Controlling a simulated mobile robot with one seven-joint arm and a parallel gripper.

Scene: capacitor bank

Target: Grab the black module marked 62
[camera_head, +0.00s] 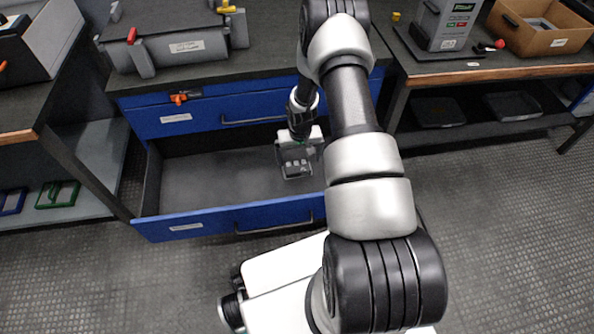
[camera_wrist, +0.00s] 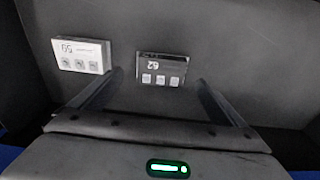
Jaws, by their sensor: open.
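The black module (camera_wrist: 161,72) lies on the floor of the open blue drawer (camera_head: 215,222). In the wrist view its number, which looks like 62, appears upside down above three pale squares. My gripper (camera_wrist: 160,80) is open, with one finger to each side of the black module. I see no finger touching it. A white module (camera_wrist: 82,56) lies just left of it, outside the left finger, with a number that looks like 59 upside down. In the head view my gripper (camera_head: 298,168) reaches down into the drawer's right part, and my arm hides some of that area.
The rest of the drawer floor (camera_head: 205,180) is clear to the left. An orange-and-black item (camera_head: 185,97) sits at the closed upper drawer's front. A grey case (camera_head: 175,45) stands on the bench above. A cardboard box (camera_head: 560,42) and a grey device (camera_head: 446,25) are on the right bench.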

